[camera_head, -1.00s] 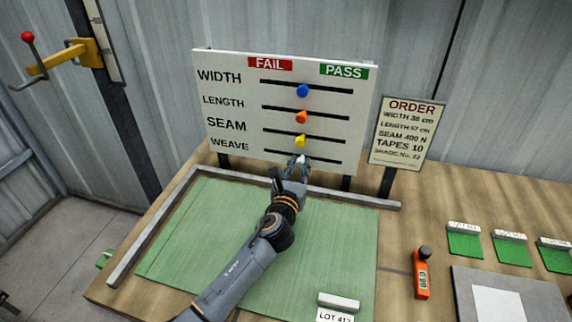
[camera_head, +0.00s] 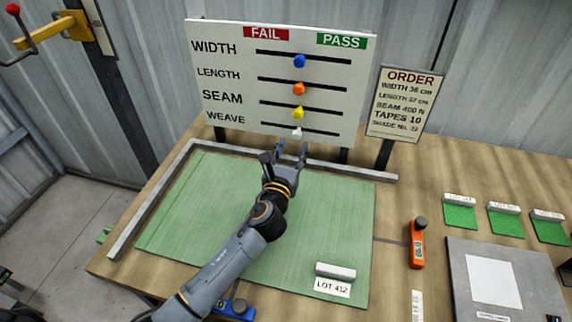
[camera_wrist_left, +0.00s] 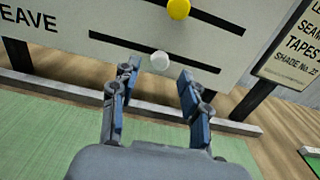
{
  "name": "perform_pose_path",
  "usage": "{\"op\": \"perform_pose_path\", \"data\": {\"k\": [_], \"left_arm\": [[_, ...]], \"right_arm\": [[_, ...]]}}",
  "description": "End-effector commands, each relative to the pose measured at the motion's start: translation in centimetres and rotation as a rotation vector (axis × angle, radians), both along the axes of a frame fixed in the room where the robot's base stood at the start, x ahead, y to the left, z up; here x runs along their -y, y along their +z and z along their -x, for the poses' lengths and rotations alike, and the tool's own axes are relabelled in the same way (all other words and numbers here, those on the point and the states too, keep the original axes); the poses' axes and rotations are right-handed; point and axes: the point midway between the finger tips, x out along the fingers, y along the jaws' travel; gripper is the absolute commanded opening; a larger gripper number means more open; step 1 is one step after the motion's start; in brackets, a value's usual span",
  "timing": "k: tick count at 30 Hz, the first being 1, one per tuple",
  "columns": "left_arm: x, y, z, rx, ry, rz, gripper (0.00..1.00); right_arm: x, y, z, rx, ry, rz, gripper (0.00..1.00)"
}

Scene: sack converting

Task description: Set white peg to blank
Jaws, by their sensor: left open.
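The white peg (camera_head: 297,132) sits in the bottom slot of the board (camera_head: 230,75), the WEAVE row, near the middle of the slot. In the left wrist view the white peg (camera_wrist_left: 160,62) shows ahead of and between the fingertips. My left gripper (camera_head: 292,150) is open and empty just below the peg, apart from it; its spread fingers also show in the left wrist view (camera_wrist_left: 157,75). The blue peg (camera_head: 299,61), orange peg (camera_head: 298,89) and yellow peg (camera_head: 298,113) sit mid-slot in the rows above. My right gripper is not in view.
A green mat (camera_head: 320,220) with a raised grey edging lies below the board. An ORDER sign (camera_head: 404,104) stands right of the board. An orange handheld device (camera_head: 417,243), green swatches (camera_head: 460,215) and a grey plate (camera_head: 530,285) lie to the right.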

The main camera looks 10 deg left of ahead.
Motion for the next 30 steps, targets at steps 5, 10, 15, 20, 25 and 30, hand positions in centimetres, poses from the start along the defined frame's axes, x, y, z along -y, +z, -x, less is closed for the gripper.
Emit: {"op": "perform_pose_path", "data": {"k": [5, 10, 15, 20, 25, 30], "left_arm": [[-0.1, -0.1, 4.0, -0.003, -0.002, 0.000, 0.46], [-0.2, -0.1, 6.6, -0.003, -0.002, 0.001, 0.46], [-0.2, 0.0, 7.7, -0.001, 0.000, 0.000, 0.46], [-0.2, 0.0, 7.7, -0.001, 0.000, 0.000, 0.46], [-0.2, 0.0, 7.7, -0.001, 0.000, 0.000, 0.46], [-0.2, 0.1, 7.7, -0.001, 0.000, 0.000, 0.46]], "right_arm": [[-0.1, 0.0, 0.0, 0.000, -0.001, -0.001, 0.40], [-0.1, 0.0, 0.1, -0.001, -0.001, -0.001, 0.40], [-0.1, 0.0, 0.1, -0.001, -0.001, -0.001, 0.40], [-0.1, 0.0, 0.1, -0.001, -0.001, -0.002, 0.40], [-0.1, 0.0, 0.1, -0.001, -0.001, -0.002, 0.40], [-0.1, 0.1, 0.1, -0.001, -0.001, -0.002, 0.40]]}}
